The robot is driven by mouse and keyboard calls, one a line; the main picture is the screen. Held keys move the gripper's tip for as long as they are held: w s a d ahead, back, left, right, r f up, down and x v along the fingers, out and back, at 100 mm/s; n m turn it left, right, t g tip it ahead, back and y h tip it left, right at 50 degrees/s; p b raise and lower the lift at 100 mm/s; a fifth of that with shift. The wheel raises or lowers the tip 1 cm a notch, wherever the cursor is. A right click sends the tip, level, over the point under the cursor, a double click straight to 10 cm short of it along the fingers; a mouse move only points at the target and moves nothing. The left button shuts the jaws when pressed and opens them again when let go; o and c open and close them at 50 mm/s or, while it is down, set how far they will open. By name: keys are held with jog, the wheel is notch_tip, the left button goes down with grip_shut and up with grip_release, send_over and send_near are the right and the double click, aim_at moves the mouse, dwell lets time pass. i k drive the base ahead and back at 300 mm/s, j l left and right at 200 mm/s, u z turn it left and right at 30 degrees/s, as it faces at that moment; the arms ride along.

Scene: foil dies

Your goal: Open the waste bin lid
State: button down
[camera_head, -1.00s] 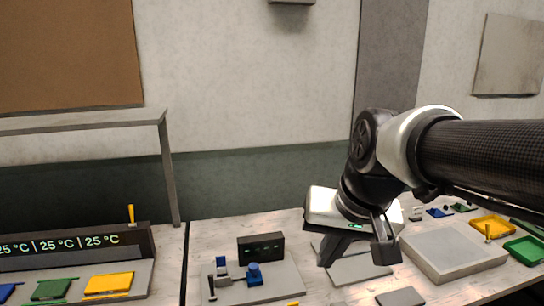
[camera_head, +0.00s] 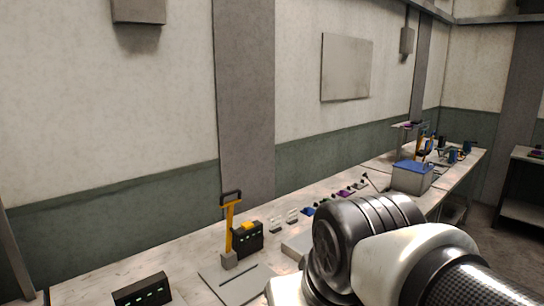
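A grey box with a blue lid (camera_head: 412,168) stands on the long bench at the right, beyond my arm. It looks like the waste bin, though I cannot be sure at this distance. Its lid appears shut and lies flat on top. My arm fills the lower right of the view, well in front of the box. My gripper is not visible; it is below the frame or hidden by my own arm.
A yellow lever with a dark handle (camera_head: 230,225) stands upright on a grey plate (camera_head: 238,284), beside a black and yellow unit (camera_head: 247,238). A black display box (camera_head: 142,290) sits at the lower left. Small coloured parts line the bench. Open floor (camera_head: 490,225) shows at right.

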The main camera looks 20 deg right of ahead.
aim_at(414, 162)
jog(key=z, duration=1.4)
jog(key=i+l+u, duration=0.15)
jog(key=i+l, duration=0.5)
jog(key=i, duration=0.2)
jog(key=i+l+u, duration=0.15)
jog(key=i+l, duration=0.6)
jog(key=i+l+u, duration=0.1)
jog(key=i+l, duration=0.8)
jog(key=i+l+u, duration=0.15)
jog(key=i+l, duration=0.6)
jog(key=l, duration=0.15)
